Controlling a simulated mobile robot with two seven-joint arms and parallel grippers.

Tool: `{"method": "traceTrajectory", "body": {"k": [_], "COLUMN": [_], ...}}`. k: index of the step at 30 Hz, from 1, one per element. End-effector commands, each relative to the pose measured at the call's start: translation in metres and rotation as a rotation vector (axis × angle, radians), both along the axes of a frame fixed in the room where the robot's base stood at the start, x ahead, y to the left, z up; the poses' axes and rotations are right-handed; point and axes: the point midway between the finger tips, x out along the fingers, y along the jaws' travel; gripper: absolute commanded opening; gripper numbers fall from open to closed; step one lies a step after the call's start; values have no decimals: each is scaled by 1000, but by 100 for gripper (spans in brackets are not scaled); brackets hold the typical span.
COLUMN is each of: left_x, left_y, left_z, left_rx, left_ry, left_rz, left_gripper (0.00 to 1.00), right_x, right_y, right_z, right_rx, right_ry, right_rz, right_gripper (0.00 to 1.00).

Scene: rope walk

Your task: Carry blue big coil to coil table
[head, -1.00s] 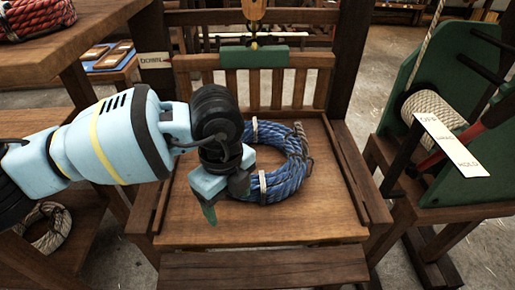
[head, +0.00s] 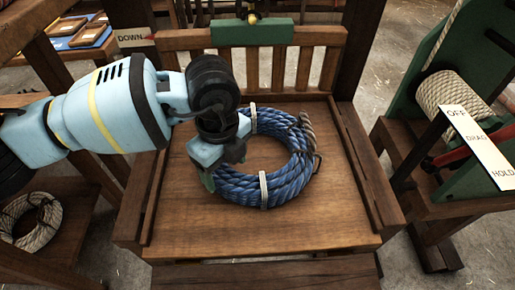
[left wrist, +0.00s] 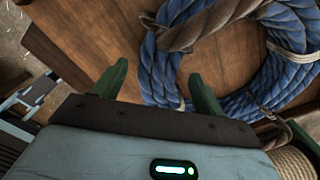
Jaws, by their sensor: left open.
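The blue big coil (head: 285,180) is a thick ring of blue rope with pale ties and a brown rope end. It lies flat on a wooden platform (head: 320,232) with a slatted back. My left gripper (head: 210,178) is at the coil's left side, pointing down, open and empty. In the left wrist view the coil (left wrist: 160,75) shows ahead of the spread green fingers (left wrist: 155,85), its near side partly behind one finger. I cannot tell whether a finger touches it. My right gripper is not in view. I cannot tell which surface is the coil table.
Raised side rails (head: 366,165) edge the platform. A sign reading DOWN (head: 134,37) stands at the back left. A green winch stand with a pale rope drum (head: 450,98) and an OFF/DRAG/HOLD plate (head: 478,146) is at right. A pale coil (head: 32,222) lies on a lower shelf at left.

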Motion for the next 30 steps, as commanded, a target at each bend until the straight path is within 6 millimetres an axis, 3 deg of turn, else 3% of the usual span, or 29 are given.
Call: {"method": "traceTrajectory", "body": {"k": [7, 16, 26, 30], "left_x": [1, 2, 2, 2], "left_y": [1, 3, 3, 3], "left_z": [-10, -49, -56, -56], "left_rx": [0, 0, -1, -1], "left_ry": [0, 1, -1, -1], "left_rz": [1, 0, 0, 0], "left_gripper": [71, 71, 71, 54], "right_x": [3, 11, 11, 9], "right_y": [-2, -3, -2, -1], "right_z": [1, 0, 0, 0], "right_rx": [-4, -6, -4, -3], "right_ry": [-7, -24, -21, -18], "right_rz": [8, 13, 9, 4], "right_gripper": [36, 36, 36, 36]}}
